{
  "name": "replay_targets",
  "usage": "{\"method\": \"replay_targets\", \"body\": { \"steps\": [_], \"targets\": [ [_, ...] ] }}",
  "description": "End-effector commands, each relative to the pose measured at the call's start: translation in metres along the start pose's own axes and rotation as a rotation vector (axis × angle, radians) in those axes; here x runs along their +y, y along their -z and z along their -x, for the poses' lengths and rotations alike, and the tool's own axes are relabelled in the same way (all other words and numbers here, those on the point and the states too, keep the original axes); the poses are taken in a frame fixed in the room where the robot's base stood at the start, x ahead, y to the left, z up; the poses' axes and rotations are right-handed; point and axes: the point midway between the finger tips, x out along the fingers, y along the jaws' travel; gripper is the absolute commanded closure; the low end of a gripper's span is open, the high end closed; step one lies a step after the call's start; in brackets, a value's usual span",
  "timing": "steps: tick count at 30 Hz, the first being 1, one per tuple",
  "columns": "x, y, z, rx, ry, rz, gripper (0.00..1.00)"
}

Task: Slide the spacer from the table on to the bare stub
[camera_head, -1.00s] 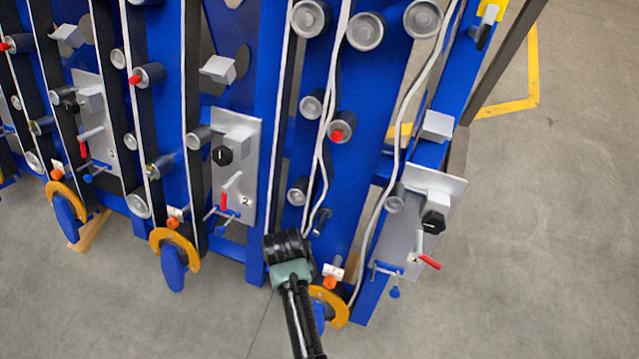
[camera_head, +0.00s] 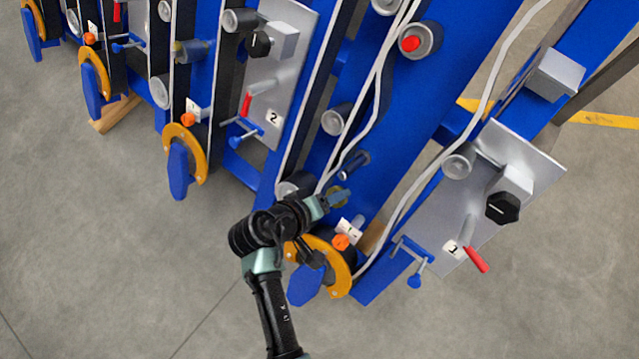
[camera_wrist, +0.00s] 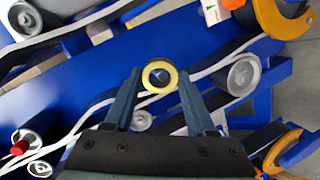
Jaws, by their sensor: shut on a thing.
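The spacer, a yellow ring (camera_wrist: 159,76), is held between the two blue fingertips of my gripper (camera_wrist: 157,84) in the wrist view, its opening facing the camera. In the head view my gripper (camera_head: 338,198) is shut on the spacer, which shows small and olive at the fingertips. It is at the lower part of the blue chassis, above an orange ring guard. The bare stub (camera_head: 354,165), a short dark metal pin, sticks out just up and right of the fingertips in the head view. The spacer appears apart from it. What lies behind the ring's opening is unclear.
Grey rollers (camera_head: 337,119) and white belts (camera_head: 378,95) are close around the stub. An orange guard (camera_head: 332,262) and a blue clamp handle (camera_head: 414,280) are low nearby. A grey plate (camera_head: 470,205) with a black knob stands at the right. Open floor lies in front.

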Motion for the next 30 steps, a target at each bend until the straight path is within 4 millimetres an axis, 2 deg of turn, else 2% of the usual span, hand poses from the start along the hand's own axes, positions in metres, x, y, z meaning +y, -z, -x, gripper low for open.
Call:
{"method": "replay_targets", "body": {
  "steps": [1,9,18,30],
  "targets": [
    [-0.013,-0.001,-0.011,0.030,-0.028,0.021,1.00],
    [-0.028,0.012,-0.016,0.167,-0.161,0.098,1.00],
    [-0.030,0.018,-0.012,0.223,-0.215,0.126,1.00],
    [-0.027,0.017,-0.011,0.220,-0.216,0.128,1.00]
  ]
}}
